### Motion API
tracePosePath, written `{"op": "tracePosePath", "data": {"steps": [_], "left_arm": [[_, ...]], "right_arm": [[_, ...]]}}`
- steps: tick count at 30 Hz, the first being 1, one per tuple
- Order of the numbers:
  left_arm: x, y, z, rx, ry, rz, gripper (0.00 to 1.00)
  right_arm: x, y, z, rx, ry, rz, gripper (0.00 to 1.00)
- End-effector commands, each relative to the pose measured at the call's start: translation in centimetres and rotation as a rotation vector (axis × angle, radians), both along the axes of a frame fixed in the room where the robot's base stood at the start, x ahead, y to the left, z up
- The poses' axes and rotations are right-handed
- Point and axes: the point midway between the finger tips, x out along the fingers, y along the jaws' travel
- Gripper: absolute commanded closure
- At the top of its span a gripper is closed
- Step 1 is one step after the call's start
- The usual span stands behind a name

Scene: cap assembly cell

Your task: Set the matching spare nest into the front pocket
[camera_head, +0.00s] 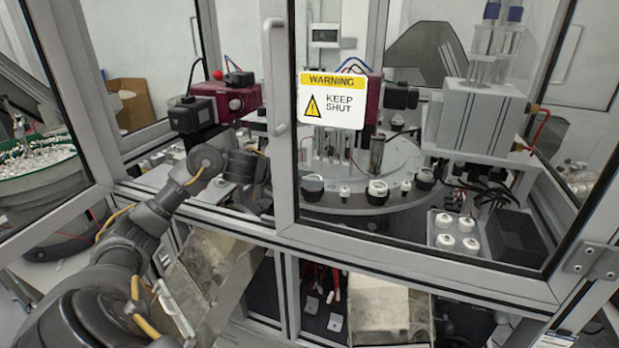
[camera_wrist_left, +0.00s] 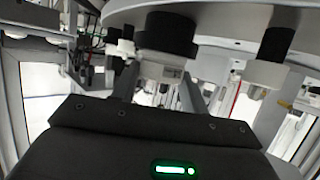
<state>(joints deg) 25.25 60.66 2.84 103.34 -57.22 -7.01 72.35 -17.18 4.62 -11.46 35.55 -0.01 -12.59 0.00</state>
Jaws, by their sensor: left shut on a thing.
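My left gripper (camera_head: 250,172) is inside the cell at the left rim of the round dial plate (camera_head: 345,207); its fingertips are hidden behind the door post. In the left wrist view its fingers (camera_wrist_left: 158,82) are shut around a black nest (camera_wrist_left: 168,36) with a white part at its end. This nest is close against the dial plate (camera_wrist_left: 215,14); I cannot tell whether it is seated in a pocket. In the head view several nests stand along the dial's front rim, including a wide black one with a white ring (camera_head: 377,192). My right gripper is not in view.
The frame post (camera_head: 280,120) stands beside my gripper. A tray of white round parts (camera_head: 437,238) and a black bin (camera_head: 512,236) sit at right. Another black nest (camera_wrist_left: 273,43) is near the fingers.

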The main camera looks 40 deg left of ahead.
Motion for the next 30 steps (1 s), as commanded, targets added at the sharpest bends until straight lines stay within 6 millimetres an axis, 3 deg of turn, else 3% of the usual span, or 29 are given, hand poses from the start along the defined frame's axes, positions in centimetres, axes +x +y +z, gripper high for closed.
{"op": "tracePosePath", "data": {"steps": [7, 8, 12, 23, 30], "left_arm": [[0.0, 0.0, -0.2, 0.001, 0.003, 0.000, 0.78], [0.0, 0.0, -0.2, 0.001, 0.003, 0.000, 0.53], [0.0, 0.0, -0.2, 0.001, 0.003, 0.000, 0.35], [-0.3, 0.2, -0.1, 0.002, 0.001, 0.001, 0.34], [-3.6, 1.9, 0.8, 0.008, 0.002, 0.002, 0.34]], "right_arm": [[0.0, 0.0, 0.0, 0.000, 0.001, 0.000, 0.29], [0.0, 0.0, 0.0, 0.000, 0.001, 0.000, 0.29], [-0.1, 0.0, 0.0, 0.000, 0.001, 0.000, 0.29], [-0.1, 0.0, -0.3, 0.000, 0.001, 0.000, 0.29], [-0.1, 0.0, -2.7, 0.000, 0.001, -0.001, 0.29]]}}
